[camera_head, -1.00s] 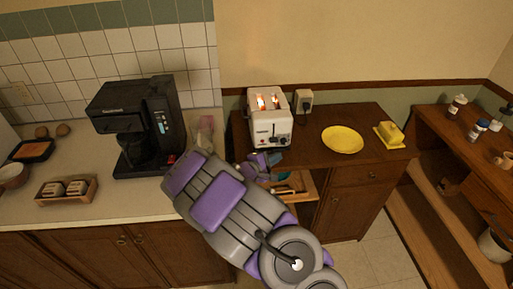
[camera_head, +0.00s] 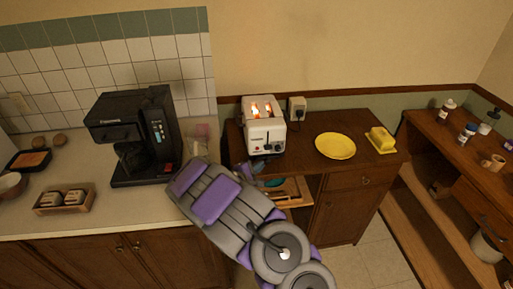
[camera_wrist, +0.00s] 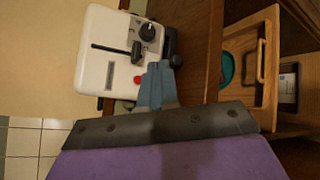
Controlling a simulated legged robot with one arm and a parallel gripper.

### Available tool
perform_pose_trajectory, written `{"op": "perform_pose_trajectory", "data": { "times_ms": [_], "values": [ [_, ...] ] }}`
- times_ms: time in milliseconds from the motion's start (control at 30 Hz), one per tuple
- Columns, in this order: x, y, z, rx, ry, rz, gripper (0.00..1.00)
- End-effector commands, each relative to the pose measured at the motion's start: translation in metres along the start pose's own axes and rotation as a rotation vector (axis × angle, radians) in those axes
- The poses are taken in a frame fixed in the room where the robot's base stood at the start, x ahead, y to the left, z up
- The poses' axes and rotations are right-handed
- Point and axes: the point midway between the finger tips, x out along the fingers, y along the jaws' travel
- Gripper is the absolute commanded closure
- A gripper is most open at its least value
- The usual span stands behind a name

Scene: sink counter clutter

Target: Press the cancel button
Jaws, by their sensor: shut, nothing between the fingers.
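The white toaster (camera_head: 264,133) stands on the dark wooden cabinet top, its slots glowing orange. In the wrist view the toaster (camera_wrist: 97,65) appears turned sideways. Its front there shows a small red button (camera_wrist: 137,80), a dark knob and a lever. My gripper (camera_wrist: 158,72) is shut and empty, with its blue-grey fingers just beside the red button in that view. I cannot tell whether they touch the toaster. In the head view my gripper (camera_head: 253,168) is low in front of the toaster, partly hidden by my arm. The button's label is not readable.
An open drawer (camera_head: 294,192) sits below the toaster, near my gripper. A yellow plate (camera_head: 335,146) and butter dish (camera_head: 381,139) are to its right. A black coffee maker (camera_head: 137,135) stands on the left counter. An outlet with a plug (camera_head: 297,108) is behind the toaster.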

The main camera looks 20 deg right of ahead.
Motion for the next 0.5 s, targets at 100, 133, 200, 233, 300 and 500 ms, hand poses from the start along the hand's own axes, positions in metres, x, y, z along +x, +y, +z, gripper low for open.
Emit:
{"op": "perform_pose_trajectory", "data": {
  "times_ms": [100, 133, 200, 233, 300, 500],
  "values": [
    [0.011, 0.008, -0.007, 0.000, 0.001, -0.006, 1.00],
    [0.014, 0.011, -0.009, 0.000, 0.001, -0.005, 1.00],
    [0.021, 0.017, -0.013, 0.002, -0.002, -0.002, 1.00],
    [0.024, 0.018, -0.014, 0.002, -0.004, -0.002, 1.00],
    [0.029, 0.021, -0.019, 0.002, -0.004, 0.000, 1.00],
    [0.039, 0.027, -0.027, 0.000, -0.002, 0.000, 1.00]
  ]
}}
